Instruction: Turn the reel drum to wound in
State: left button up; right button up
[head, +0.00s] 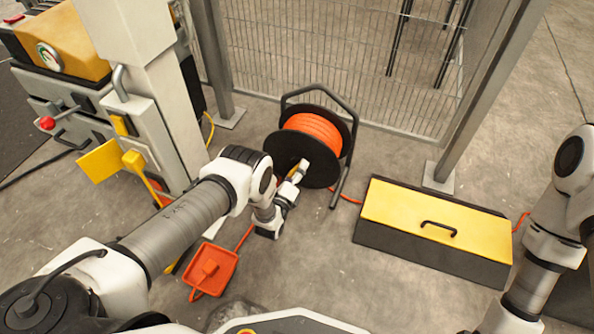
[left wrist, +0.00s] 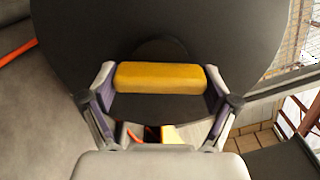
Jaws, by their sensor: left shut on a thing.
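The reel drum (head: 322,172) has black side discs and orange cable (head: 313,124) wound around it. It hangs in a black tube frame (head: 345,186) on the floor. My left gripper (head: 298,172) is at the near disc of the drum. In the left wrist view the left gripper (left wrist: 160,84) is shut on a yellow handle (left wrist: 160,77) in front of the black disc (left wrist: 235,35), one finger at each end. In the head view the handle is mostly hidden by the gripper. Only links of my right arm show at the right edge; its gripper is out of view.
A wire mesh fence (head: 310,50) stands behind the reel. A black box with a yellow lid (head: 405,208) sits right of it. A machine with a yellow panel (head: 72,45) stands at the left. An orange plate-like object (head: 213,268) lies on the floor nearby.

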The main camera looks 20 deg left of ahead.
pick_arm(q)
jog(key=shift+m, duration=1.1)
jog(key=o, duration=1.4)
jog(key=shift+o, duration=0.2)
jog(key=shift+s, duration=0.1)
jog(key=s, duration=1.2)
jog(key=shift+a, duration=0.2)
jog(key=shift+w, duration=0.1)
